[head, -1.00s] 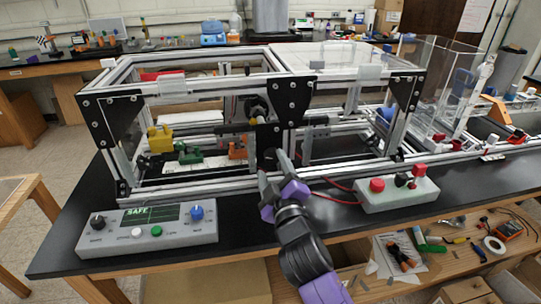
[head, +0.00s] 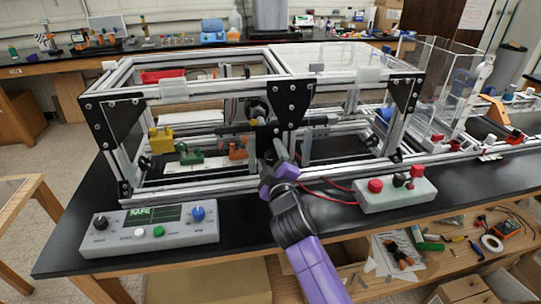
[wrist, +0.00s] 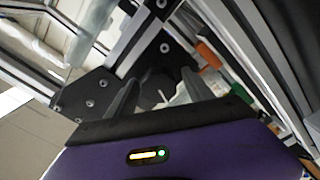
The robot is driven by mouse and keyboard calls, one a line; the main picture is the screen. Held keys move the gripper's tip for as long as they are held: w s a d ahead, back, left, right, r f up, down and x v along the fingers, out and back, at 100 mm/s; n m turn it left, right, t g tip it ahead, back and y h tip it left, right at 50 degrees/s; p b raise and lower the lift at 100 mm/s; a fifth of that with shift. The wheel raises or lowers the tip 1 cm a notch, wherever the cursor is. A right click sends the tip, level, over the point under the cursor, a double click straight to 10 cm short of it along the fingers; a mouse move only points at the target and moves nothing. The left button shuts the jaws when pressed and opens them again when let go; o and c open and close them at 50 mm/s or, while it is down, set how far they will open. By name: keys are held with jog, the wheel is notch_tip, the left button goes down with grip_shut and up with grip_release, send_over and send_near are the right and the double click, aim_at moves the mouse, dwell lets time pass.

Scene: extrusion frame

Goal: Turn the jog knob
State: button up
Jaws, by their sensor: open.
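A light grey control panel (head: 182,239) lies at the front left of the black bench. It has a blue knob (head: 198,213) and a black knob (head: 101,222), with a green screen reading SAFE between them. The labels are too small to read, so I cannot tell which knob is the jog knob. My gripper (head: 275,153) is to the right of and beyond this panel, at the front of the extrusion frame. The panel is not in that view.
The extrusion frame (head: 190,190) stands close around my gripper, with black corner plates (head: 292,103). A second grey box (head: 392,197) with a red button (head: 375,186) sits to the right. Red wires run from it. Bare bench lies between panel and box.

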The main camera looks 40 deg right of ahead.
jog(key=shift+c, duration=0.4)
grip_shut()
jog(key=m+b, duration=0.3)
jog(key=shift+f+m+b, duration=0.15)
jog(key=shift+m+b, duration=0.15)
jog(key=shift+b, duration=0.05)
jog(key=m+b, duration=0.3)
jog(key=m, duration=0.1)
jog(key=shift+d+m+b, duration=0.1)
jog(key=shift+m+b, duration=0.2)
jog(key=shift+b, duration=0.05)
jog(key=m+b, duration=0.3)
jog(key=m, duration=0.1)
jog(key=shift+s, duration=0.1)
jog(key=m+b, duration=0.3)
jog(key=m, duration=0.1)
jog(key=shift+d+m, duration=0.1)
jog(key=shift+m, duration=0.2)
jog(key=shift+r+m, duration=0.2)
jog(key=shift+m, duration=0.1)
